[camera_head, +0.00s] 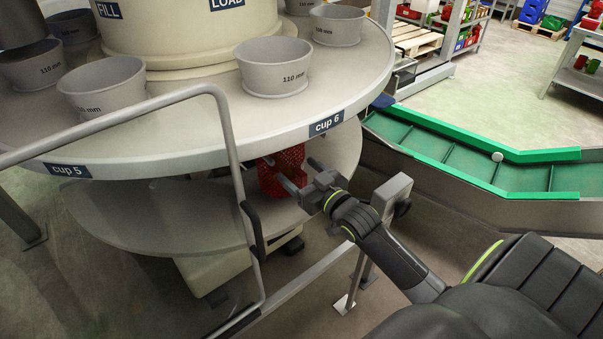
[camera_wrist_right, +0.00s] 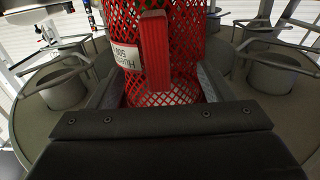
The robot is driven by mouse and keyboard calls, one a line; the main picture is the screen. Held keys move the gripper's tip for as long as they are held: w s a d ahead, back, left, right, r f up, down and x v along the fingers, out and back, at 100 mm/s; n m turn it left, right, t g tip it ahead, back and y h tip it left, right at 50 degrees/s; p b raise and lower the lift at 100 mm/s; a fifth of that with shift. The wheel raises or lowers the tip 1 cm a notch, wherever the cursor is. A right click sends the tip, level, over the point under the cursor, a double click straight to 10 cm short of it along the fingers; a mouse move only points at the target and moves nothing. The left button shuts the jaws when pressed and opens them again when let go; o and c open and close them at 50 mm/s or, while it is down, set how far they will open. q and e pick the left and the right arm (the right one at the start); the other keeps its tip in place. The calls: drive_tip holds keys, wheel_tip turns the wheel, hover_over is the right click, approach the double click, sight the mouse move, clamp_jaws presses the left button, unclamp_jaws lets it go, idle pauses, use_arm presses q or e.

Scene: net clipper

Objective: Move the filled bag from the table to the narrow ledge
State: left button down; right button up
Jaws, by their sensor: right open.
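The filled bag is a red net bag (camera_head: 282,168) under the rim of the round cup table, above the lower round shelf (camera_head: 190,215). The upper rim hides its top, and my gripper covers part of its right side. My right gripper (camera_head: 304,174) reaches in from the right with its fingers at the bag. In the right wrist view the red net (camera_wrist_right: 187,45) with its white label and red strip stands between my open fingers (camera_wrist_right: 158,85), one on each side. I cannot tell whether they touch it. My left gripper is not in view. I cannot tell which surface is the narrow ledge.
The cup table (camera_head: 180,135) carries several grey cups close above my gripper. A bent metal rail (camera_head: 232,150) stands in front, left of my gripper. A grey post (camera_head: 392,198) stands near my right arm. A green conveyor (camera_head: 470,165) runs off to the right.

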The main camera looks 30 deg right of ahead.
clamp_jaws()
idle(0.5)
drive_tip(key=shift+r+p, duration=0.25)
drive_tip(key=shift+p, duration=0.05)
idle(0.4)
drive_tip(key=shift+s, duration=0.15)
drive_tip(key=s+d+p, duration=0.1)
drive_tip(key=s+p, duration=0.5)
drive_tip(key=s, duration=1.4)
drive_tip(key=shift+s+d, duration=0.3)
drive_tip(key=shift+s, duration=0.05)
idle(1.9)
drive_tip(key=shift+w, duration=0.1)
idle(0.6)
